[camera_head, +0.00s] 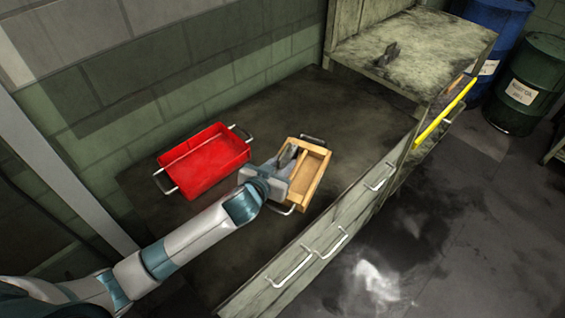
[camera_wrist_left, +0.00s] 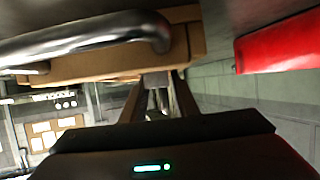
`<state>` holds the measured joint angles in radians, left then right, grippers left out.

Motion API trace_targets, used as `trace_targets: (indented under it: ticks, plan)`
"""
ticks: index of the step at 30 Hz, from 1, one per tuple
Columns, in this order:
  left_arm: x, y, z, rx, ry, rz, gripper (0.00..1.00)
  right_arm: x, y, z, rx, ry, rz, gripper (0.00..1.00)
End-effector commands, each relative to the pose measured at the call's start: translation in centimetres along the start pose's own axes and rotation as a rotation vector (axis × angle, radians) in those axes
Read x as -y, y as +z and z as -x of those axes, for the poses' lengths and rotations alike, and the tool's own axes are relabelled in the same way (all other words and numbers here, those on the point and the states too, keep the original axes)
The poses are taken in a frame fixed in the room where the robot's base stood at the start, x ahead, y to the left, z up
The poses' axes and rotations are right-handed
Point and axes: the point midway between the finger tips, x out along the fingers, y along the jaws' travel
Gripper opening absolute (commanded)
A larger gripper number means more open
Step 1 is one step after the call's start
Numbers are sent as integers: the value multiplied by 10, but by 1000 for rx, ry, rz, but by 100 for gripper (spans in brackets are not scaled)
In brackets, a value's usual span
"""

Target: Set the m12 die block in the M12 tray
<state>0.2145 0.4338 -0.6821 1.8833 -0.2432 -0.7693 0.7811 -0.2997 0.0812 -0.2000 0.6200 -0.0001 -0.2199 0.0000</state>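A wooden tray (camera_head: 318,178) with metal handles stands on the bench top. My left gripper (camera_head: 292,158) is over this tray's left side, with its dark fingers above the interior. In the left wrist view, the fingers (camera_wrist_left: 160,90) stand apart, with a small grey piece (camera_wrist_left: 156,80) between their tips. I cannot tell whether they grip it or whether it is the m12 die block. The tray's wooden wall (camera_wrist_left: 195,40) and a handle (camera_wrist_left: 85,40) are close in that view. No M12 label is readable. My right gripper is not in view.
A red tray (camera_head: 205,160) with metal handles stands left of the wooden tray. A small dark grey object (camera_head: 388,55) lies on the raised shelf (camera_head: 430,45). A green wall is behind. Bare bench top lies behind and right of the wooden tray.

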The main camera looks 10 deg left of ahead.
Motion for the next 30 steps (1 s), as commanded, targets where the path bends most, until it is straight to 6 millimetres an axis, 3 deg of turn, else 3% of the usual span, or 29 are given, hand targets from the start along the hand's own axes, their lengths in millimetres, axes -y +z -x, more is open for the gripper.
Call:
trace_targets:
  ticks: [14, 20, 30]
  plan:
    - [0, -1, 8, 0, 0, 0, 28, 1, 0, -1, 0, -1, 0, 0]
    - [0, -1, 30, 0, 0, 2, 28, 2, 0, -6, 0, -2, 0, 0]
    - [0, 0, 86, 0, 0, 1, 28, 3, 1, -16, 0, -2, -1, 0]
